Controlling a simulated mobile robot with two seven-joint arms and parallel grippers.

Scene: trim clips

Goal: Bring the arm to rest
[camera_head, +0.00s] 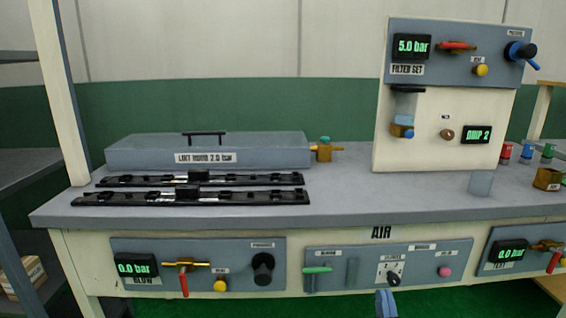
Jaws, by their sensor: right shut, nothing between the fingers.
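My right gripper (386,303) just enters at the bottom edge, right of the middle, as small blue-grey fingertips. It is shut and empty, in front of the bench's lower front panel. The rest of that arm is out of view. My left gripper is not in view. Two long black trim strips (245,197) with clips lie on the left part of the grey bench top (380,196), one behind the other.
A grey lidded box (255,148) labelled 2.0 bar stands behind the strips. A tall panel (450,150) reading 5.0 bar rises at the right. Control panels with valves, such as the middle one (345,267), line the bench front.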

